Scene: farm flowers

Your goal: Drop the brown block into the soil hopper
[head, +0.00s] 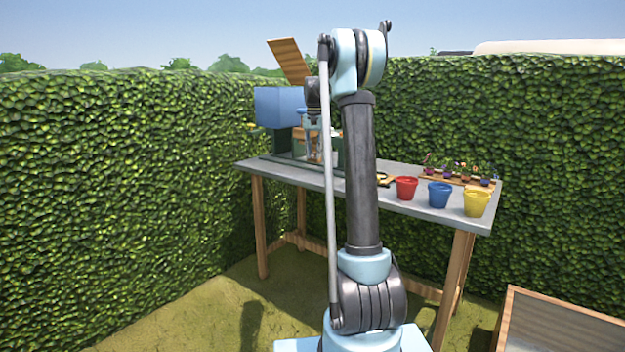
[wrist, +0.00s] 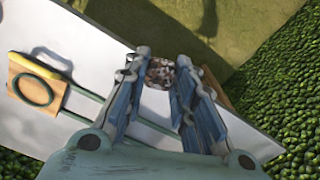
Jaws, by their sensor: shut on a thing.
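My gripper (wrist: 162,62) is shut on a speckled brown block (wrist: 160,74), which shows between the two fingertips in the wrist view. In the head view my gripper (head: 315,155) points down over the far left part of the table, and the block is too small to make out clearly. A blue box (head: 278,107), which looks like the soil hopper, stands just left of my gripper on a green frame. A tilted brown board (head: 288,60) rises above it. The inside of the box is hidden, and the block is not seen inside it.
The grey table (head: 400,197) carries a red pot (head: 406,188), a blue pot (head: 439,194) and a yellow pot (head: 476,203) at right, with a tray of small flowers behind. A wooden plate with a dark ring (wrist: 36,90) joins green rails. Hedges stand behind.

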